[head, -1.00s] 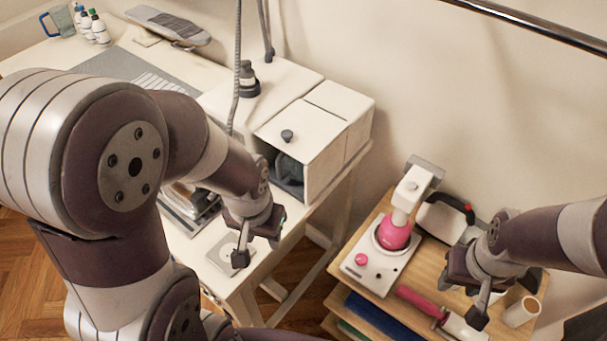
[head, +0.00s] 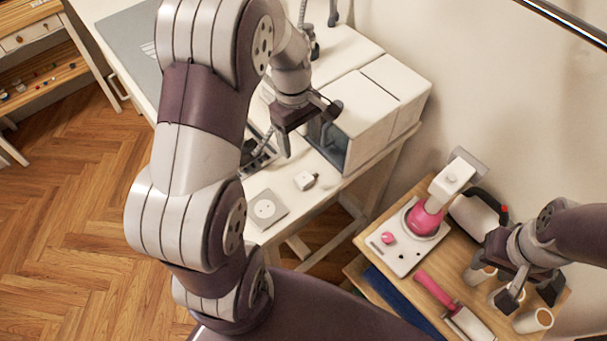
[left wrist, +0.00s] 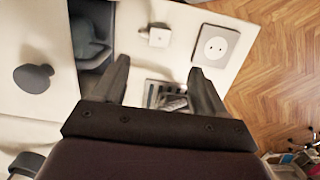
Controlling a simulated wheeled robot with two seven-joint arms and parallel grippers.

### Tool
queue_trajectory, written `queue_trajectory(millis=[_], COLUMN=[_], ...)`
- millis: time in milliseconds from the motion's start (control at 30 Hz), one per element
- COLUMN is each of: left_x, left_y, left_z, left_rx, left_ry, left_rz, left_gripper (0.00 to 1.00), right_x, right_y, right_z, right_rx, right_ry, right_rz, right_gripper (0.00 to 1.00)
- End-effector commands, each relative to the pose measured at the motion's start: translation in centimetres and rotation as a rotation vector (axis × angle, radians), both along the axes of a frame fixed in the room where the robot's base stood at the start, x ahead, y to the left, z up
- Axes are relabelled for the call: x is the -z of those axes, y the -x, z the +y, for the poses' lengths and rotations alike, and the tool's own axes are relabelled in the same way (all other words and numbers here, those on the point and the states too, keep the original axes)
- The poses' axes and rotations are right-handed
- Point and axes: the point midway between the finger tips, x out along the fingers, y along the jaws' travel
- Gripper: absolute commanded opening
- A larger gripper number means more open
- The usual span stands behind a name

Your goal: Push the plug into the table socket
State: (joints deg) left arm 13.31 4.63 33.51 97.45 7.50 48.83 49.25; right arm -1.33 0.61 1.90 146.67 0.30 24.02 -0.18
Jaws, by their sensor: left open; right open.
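The white plug (head: 305,180) lies on the white table near its front corner, its dark prongs toward the right. The table socket (head: 265,209) is a grey plate with a round white outlet, left of and nearer than the plug. Both also show in the left wrist view: the plug (left wrist: 156,36) at top centre and the socket (left wrist: 214,48) to its right. My left gripper (head: 308,128) is open and empty above the table, beyond the plug and beside the box cabinet. My right gripper (head: 529,294) is open over the wooden cart, far from the plug.
The white box cabinet (head: 362,112) with an open front compartment stands right of my left gripper. A rack of dark items (head: 258,152) lies left of the plug. The wooden cart (head: 372,238) carries a pink-and-white machine (head: 425,215), a pink-handled roller (head: 436,287) and white cups (head: 533,320).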

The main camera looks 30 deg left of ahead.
Motion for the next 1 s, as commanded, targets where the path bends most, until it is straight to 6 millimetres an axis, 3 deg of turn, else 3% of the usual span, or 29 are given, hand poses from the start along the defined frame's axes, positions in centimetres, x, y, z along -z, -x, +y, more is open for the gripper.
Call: queue_trajectory(millis=[267,700,1000], left_x=[0.3,7.1,7.5], left_y=[0.0,0.3,0.3], left_z=[-0.1,-0.8,-0.9], left_rx=[0.000,0.003,0.003], left_ry=[0.000,0.000,-0.001], left_rz=[0.000,0.001,-0.003], left_gripper=[0.72,0.72,0.72], right_x=[0.1,-0.5,-0.4], right_y=[0.0,0.0,0.0], right_z=[0.0,0.0,0.0], right_rx=[0.000,0.000,0.000], right_ry=[0.000,0.000,0.000], right_rz=[0.000,0.000,0.000], right_gripper=[0.43,0.43,0.43])
